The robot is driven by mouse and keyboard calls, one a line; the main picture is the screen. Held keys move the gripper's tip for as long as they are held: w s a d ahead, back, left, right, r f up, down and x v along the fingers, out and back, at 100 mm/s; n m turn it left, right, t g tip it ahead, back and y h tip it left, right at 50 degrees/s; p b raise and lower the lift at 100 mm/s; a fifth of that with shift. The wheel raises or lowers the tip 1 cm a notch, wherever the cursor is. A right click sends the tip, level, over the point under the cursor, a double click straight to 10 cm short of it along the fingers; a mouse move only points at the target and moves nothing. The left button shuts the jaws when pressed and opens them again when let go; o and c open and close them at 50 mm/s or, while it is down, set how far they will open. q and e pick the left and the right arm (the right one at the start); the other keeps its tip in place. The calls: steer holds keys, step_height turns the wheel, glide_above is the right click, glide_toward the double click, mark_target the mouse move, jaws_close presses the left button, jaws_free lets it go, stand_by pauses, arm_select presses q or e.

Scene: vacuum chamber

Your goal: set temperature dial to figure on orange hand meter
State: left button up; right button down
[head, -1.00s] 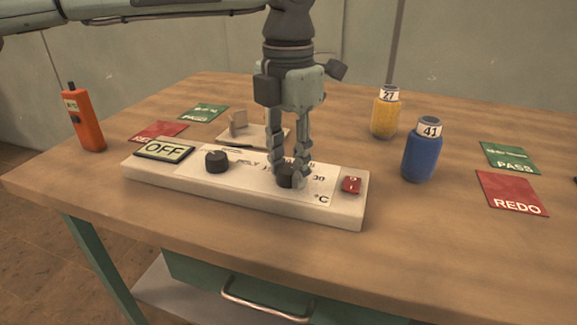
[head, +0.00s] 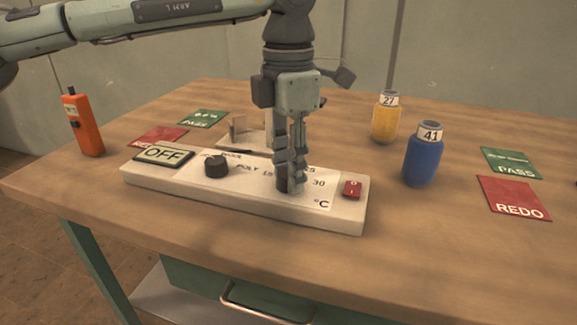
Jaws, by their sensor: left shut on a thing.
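The white control panel (head: 340,216) lies on the wooden table. Its right-hand dial, by the °C mark and the figure 30, is mostly hidden by my left gripper (head: 290,187). The gripper points straight down and is shut on that temperature dial. A second black dial (head: 216,166) stands free at the panel's left part. A display (head: 163,154) at the left end reads OFF. A red switch (head: 352,190) is at the right end. The orange hand meter (head: 84,127) stands upright at the far left; its figure is too small to read. My right gripper is not in view.
A yellow bottle marked 27 (head: 386,122) and a blue bottle marked 41 (head: 423,160) stand right of the gripper. Green PASS (head: 512,163) and red REDO (head: 514,198) cards lie further right, with another pair at left. A small stand (head: 237,136) is behind the panel.

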arm_select(q)
steer(key=o, duration=1.2)
steer(key=shift+c, duration=0.2)
step_height(320, 180, up, 12)
steer(key=shift+s, duration=0.1)
